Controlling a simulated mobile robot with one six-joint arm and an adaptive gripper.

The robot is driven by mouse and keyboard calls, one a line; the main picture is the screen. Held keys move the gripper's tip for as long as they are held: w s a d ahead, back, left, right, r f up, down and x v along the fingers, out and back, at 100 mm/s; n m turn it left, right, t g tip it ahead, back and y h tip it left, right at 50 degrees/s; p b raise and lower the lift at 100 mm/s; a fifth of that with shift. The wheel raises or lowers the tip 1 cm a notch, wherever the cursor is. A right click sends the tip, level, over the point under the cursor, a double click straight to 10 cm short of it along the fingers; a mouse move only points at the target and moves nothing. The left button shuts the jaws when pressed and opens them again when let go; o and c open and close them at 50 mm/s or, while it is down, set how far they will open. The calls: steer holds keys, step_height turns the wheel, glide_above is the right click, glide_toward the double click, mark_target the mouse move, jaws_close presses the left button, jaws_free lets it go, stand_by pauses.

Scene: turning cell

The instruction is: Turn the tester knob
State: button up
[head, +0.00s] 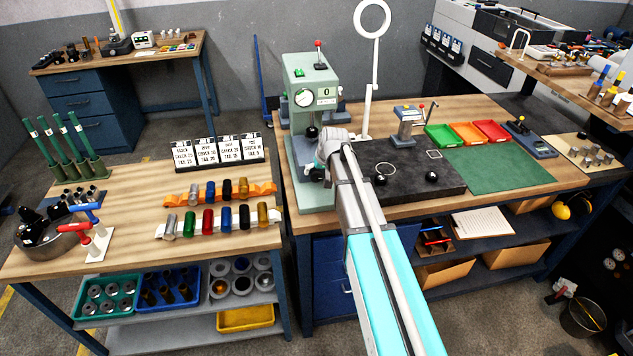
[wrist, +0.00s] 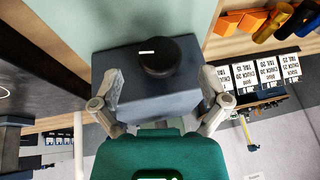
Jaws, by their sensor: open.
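The tester (head: 306,75) is a pale green machine with a round dial and a display reading 0, on the workbench in the head view. In the wrist view the tester knob (wrist: 168,57) is a round black knob with a white mark, on a dark grey block (wrist: 150,100). My gripper (wrist: 161,80) is open, its two fingers to either side of the block. The knob lies just beyond the fingertips, roughly centred between them, and nothing is held. In the head view my arm hides most of the gripper and the knob.
A black slab (head: 405,178) lies right of the tester, with a ring and a black ball on it. Coloured cylinders in an orange rack (head: 262,188) and a row of label cards (head: 218,150) stand left. A tall white ring stand (head: 367,105) rises behind.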

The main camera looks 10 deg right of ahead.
mark_target(319, 174)
steer(key=shift+b+x, duration=1.05)
steer(key=shift+x, duration=0.45)
steer(key=c, duration=1.1)
steer(key=shift+y, duration=0.3)
steer(key=shift+d+f+m+y+b, duration=0.15)
steer(key=shift+m+y+b, duration=0.15)
steer(key=shift+y+b, duration=0.55)
steer(key=shift+y, duration=0.45)
